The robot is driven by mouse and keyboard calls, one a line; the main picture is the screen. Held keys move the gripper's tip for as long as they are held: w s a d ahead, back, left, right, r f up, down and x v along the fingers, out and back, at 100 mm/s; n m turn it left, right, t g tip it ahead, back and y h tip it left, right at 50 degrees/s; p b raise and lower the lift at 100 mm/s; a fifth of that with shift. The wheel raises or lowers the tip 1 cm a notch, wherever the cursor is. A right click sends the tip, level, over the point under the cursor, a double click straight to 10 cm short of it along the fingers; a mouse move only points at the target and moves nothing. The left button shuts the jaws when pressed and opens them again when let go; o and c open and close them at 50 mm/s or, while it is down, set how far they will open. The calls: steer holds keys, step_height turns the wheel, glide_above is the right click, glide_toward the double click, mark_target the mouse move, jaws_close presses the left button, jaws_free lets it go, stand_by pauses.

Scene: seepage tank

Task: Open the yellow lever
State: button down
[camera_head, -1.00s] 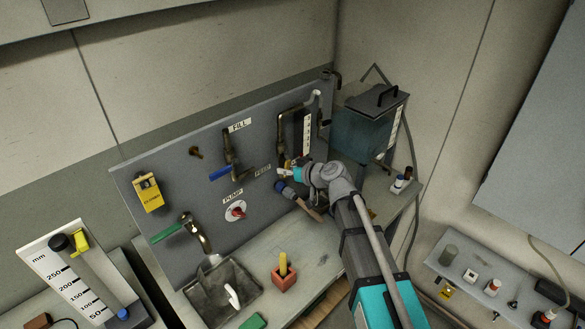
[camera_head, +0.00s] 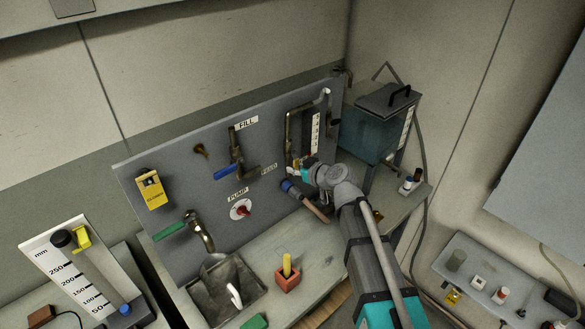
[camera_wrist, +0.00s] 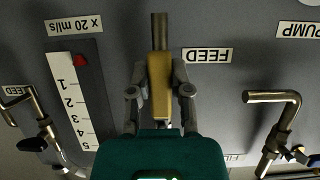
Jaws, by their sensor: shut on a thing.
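The yellow lever (camera_wrist: 159,88) sits on the grey panel beside the FEED label, below a brass pipe, in the wrist view. My gripper (camera_wrist: 160,90) has a finger on each side of the lever and is shut on it. The lever's lower end is partly hidden by my gripper body. In the head view my gripper (camera_head: 294,170) is against the right part of the panel, and the lever is mostly hidden there.
A blue lever (camera_head: 223,173) and the red PUMP knob (camera_head: 242,210) are on the panel to the left. A blue-ended wooden-coloured handle (camera_head: 315,209) is just below my gripper. The water tank (camera_head: 370,134) stands close on the right. A scale (camera_wrist: 77,100) is beside the lever.

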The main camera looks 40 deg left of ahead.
steer(key=shift+w+d, duration=0.15)
steer(key=shift+w, duration=0.05)
steer(key=c, duration=0.9)
jaws_free()
steer(key=o, duration=0.4)
steer(key=shift+w, duration=0.1)
steer(key=shift+c, duration=0.2)
steer(key=shift+s, duration=0.25)
steer(key=shift+r, duration=0.1)
